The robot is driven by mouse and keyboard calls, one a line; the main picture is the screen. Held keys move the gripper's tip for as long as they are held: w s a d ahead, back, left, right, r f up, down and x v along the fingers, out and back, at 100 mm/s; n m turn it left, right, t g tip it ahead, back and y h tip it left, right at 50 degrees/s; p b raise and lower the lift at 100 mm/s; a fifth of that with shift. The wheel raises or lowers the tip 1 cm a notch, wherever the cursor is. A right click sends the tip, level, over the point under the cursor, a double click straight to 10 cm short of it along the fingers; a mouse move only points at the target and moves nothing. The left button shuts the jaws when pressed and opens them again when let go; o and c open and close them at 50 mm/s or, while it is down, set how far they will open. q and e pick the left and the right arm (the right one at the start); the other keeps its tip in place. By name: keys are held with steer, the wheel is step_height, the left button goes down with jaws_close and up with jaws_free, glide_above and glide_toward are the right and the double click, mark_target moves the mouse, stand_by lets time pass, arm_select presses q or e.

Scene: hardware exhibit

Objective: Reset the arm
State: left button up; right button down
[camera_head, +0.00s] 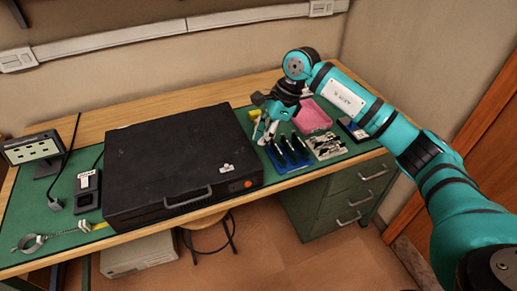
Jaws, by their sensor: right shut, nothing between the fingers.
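My right arm (350,98), teal with black bands, comes in from the right edge and reaches over the right part of the workbench. My right gripper (266,130) hangs down at the arm's end, above the tools on the green mat. It is shut, with nothing seen held in it. It hides part of the mat and some small items behind it. My left gripper and left arm are not in view.
A large black case (170,160) fills the bench's middle. Near the gripper are a blue tool rack (288,165), a pink tray (313,117) and small metal parts (326,147). A small panel device (34,148) stands at left. Drawers (345,198) are below.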

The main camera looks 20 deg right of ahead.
steer(key=shift+s+d+r, duration=0.1)
steer(key=shift+d+r, duration=0.1)
steer(key=shift+d, duration=0.1)
steer(key=shift+a, duration=0.25)
